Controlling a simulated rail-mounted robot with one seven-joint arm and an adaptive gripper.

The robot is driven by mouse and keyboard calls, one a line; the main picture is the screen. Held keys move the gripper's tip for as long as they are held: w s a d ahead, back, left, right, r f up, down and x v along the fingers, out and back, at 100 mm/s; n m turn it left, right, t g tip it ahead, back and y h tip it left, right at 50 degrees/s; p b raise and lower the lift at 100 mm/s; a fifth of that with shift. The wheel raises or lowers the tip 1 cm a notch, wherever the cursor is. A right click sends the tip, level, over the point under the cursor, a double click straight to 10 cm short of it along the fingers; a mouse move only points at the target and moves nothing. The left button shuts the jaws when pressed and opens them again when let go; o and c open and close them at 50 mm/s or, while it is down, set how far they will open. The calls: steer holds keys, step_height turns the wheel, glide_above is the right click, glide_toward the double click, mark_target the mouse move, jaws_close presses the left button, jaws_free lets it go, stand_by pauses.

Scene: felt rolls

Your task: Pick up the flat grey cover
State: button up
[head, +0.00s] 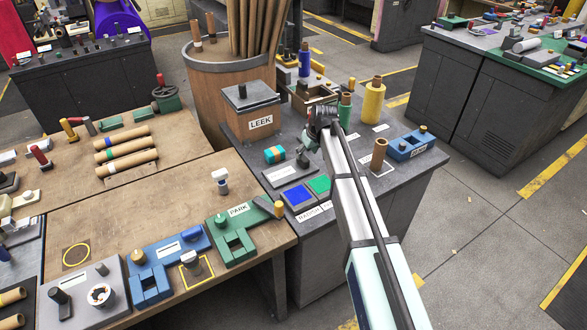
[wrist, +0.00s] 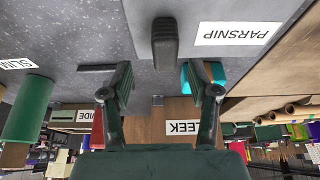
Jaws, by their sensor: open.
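A flat grey plate (head: 280,177) with a white label lies on the dark bench. It fits the flat grey cover, and the label reads PARSNIP (wrist: 232,28) in the wrist view. A dark upright post (head: 302,157) stands at its far right corner; the post also shows in the wrist view (wrist: 165,35), beyond my fingertips. My gripper (wrist: 163,78) is open and empty, its fingers on either side of the post's line. In the head view my gripper (head: 312,138) is just above and right of the post. Whether the post joins the plate is unclear.
A LEEK box (head: 261,122) with a knobbed grey lid stands behind. A teal-and-orange block (head: 275,155) is close left of the post. Blue (head: 298,196) and green (head: 319,184) squares lie in front. Green (head: 345,112), yellow (head: 373,103) and brown (head: 379,155) rolls stand right.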

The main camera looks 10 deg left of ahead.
mark_target(303, 157)
steer(key=p+x, duration=0.1)
steer(key=x, duration=0.3)
steer(key=shift+s+a+f+p, duration=0.15)
steer(key=shift+a+f+p, duration=0.1)
steer(key=shift+f+p, duration=0.15)
jaws_close()
